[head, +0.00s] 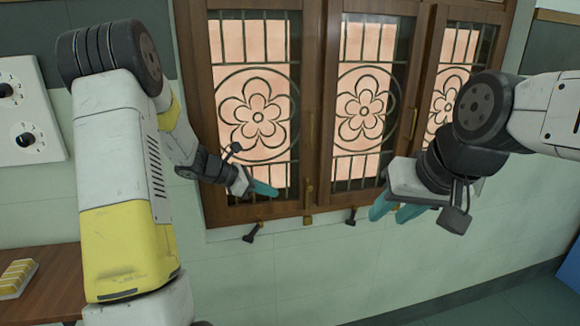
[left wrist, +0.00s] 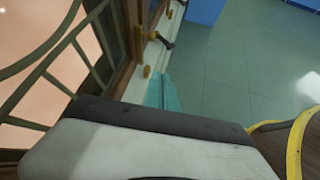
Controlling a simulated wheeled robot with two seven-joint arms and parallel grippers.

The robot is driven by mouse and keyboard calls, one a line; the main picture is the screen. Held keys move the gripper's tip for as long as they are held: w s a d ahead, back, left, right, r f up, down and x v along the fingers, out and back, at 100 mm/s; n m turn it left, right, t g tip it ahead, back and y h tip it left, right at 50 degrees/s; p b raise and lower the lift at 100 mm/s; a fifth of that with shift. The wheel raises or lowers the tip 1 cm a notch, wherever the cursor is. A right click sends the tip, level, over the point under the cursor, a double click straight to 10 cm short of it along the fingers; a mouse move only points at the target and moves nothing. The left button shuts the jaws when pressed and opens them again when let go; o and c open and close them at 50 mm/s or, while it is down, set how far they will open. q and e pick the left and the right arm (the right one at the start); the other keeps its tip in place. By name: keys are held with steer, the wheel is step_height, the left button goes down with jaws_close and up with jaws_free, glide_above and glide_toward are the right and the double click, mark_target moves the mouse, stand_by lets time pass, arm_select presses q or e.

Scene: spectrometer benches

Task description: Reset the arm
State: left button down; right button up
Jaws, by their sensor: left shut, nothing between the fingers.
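My left arm comes in from the left in the head view. Its gripper (head: 263,188) is shut and empty, with teal fingertips in front of the lower part of the left window panel. In the left wrist view the shut teal fingers (left wrist: 162,92) show beyond the pale gripper body, near the window frame's lower edge. My right arm comes in from the right. Its gripper (head: 397,211) points down and left, below the middle and right window panels. Its two teal fingers stand apart with nothing seen between them.
A wooden window (head: 311,110) with flower grilles fills the back wall. Dark latches (head: 254,232) stick out below its sill. A wooden table (head: 52,285) with a yellow-topped block (head: 16,277) is at the lower left. A dial panel (head: 25,112) hangs at left. The floor is clear.

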arm_select(q)
steer(key=s+d+r+m+g+y, duration=0.1)
steer(key=s+r+m+y, duration=0.1)
steer(key=s+r+m, duration=0.5)
steer(key=s+d+r+m+g+y, duration=0.1)
steer(key=s+d+r+m, duration=0.1)
steer(key=s+r+m, duration=0.6)
steer(key=s+a+m+t+y, duration=0.1)
steer(key=s+a+m+y, duration=0.1)
steer(key=s+m, duration=0.2)
steer(key=s+a+m+t+y, duration=0.1)
steer(key=s+a+m+y, duration=0.1)
steer(key=s, duration=0.9)
steer(key=shift+a+m+t+y, duration=0.35)
steer(key=shift+a+m, duration=0.5)
steer(key=shift+m, duration=0.35)
steer(key=shift+s+f, duration=0.1)
